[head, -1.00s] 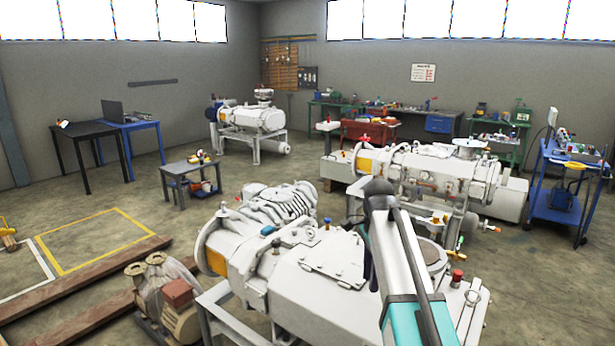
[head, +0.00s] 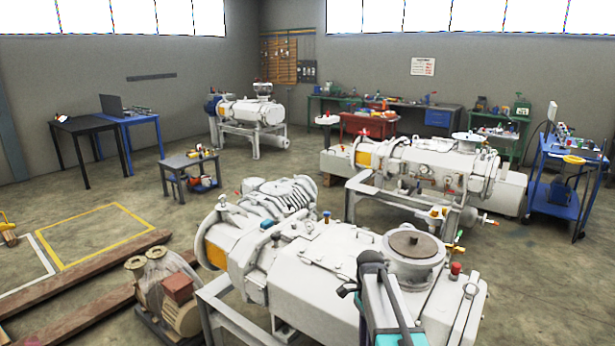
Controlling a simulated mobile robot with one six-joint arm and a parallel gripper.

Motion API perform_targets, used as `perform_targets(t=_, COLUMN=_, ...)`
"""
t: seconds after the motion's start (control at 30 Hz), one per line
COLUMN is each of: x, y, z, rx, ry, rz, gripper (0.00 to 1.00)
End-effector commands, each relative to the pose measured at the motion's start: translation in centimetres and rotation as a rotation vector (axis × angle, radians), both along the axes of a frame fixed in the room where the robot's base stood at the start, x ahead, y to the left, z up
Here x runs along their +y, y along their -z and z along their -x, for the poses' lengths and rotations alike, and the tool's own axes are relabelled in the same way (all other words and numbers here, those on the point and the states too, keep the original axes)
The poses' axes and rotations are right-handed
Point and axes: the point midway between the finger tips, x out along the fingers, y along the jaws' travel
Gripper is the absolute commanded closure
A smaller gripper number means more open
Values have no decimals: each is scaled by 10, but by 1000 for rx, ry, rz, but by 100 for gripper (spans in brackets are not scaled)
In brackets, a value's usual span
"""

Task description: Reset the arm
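My arm (head: 392,302) shows at the bottom right of the head view, as a silver, black and teal link in front of the near vacuum pump. My gripper cannot be made out; a small dark part (head: 347,291) sticks out at the left of the arm's upper end, and I cannot tell what it is. The near white screw vacuum pump (head: 318,270) fills the lower middle on its grey frame. A round flange with a brown disc (head: 413,244) on its top is in plain view behind the arm.
A second white pump (head: 420,165) stands behind to the right. A blue cart (head: 565,190) is at the far right. A small grey table (head: 187,163), wooden beams (head: 90,275) and a brown motor (head: 165,300) lie to the left. Floor inside the yellow outline (head: 95,235) is clear.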

Motion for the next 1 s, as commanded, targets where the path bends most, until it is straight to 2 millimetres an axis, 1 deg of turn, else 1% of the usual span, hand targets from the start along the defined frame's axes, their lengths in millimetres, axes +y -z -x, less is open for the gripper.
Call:
perform_targets(t=0.03, x=0, y=15, z=10, rx=18, ry=-6, rz=-2, gripper=65)
perform_targets(t=0.1, x=0, y=32, z=21, rx=41, ry=-15, rz=-6, gripper=65)
perform_targets(t=0.27, x=1, y=72, z=48, rx=88, ry=-45, rz=-17, gripper=65)
perform_targets(t=0.5, x=2, y=127, z=93, rx=152, ry=-108, rz=-46, gripper=65)
perform_targets(t=0.77, x=2, y=180, z=146, rx=213, ry=-197, rz=-92, gripper=65)
perform_targets(t=1.0, x=2, y=224, z=200, rx=259, ry=-298, rz=-148, gripper=65)
